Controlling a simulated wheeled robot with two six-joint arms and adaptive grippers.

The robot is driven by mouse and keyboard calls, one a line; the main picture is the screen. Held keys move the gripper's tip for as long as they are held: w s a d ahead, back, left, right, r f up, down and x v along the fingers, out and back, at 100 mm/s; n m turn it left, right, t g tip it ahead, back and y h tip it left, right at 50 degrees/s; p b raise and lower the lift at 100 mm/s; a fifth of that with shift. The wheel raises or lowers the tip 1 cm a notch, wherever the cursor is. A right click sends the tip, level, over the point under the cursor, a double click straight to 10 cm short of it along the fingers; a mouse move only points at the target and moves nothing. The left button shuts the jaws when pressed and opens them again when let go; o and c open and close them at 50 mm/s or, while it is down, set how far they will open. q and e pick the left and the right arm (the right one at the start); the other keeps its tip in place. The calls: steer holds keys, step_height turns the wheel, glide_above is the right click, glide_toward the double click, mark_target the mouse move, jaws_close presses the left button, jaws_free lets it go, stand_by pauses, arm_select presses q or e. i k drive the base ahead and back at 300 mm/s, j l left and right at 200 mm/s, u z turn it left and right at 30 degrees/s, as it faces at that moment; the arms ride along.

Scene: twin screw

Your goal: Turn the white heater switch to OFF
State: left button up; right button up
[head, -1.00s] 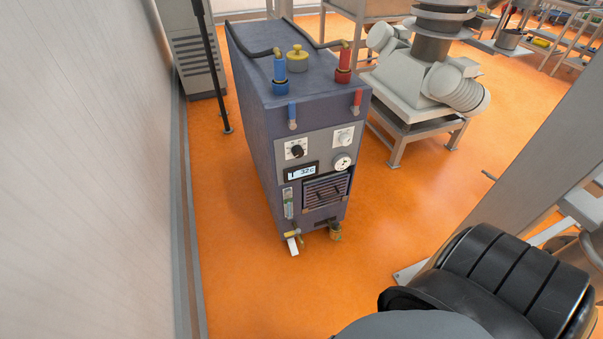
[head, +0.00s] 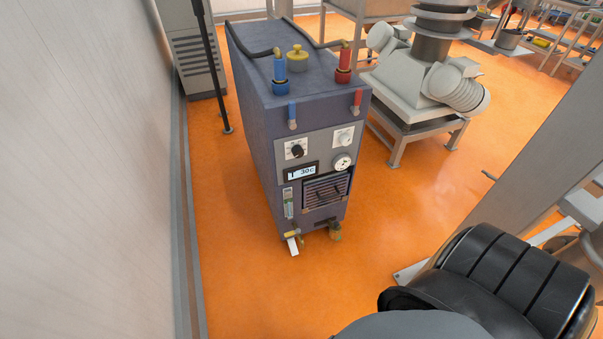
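The heater is a dark blue-grey box unit (head: 255,120) standing on the orange floor in the middle of the head view. Its front panel has a white switch knob (head: 345,139) at upper right and a black knob (head: 297,151) on a white plate at upper left. The white switch's markings are too small to read. Below the black knob a display (head: 301,172) seems to read about 30 C. A round gauge (head: 342,161) sits under the white switch. Neither gripper shows; only a black and grey part of me fills the lower right.
A grey-white wall (head: 80,170) runs along the left. A grey machine on a low stand (head: 425,100) is behind right of the heater. A thin black pole (head: 213,70) stands behind left. The orange floor (head: 290,295) in front of the heater is clear.

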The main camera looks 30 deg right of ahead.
mark_target(345, 141)
steer(key=z, duration=1.45)
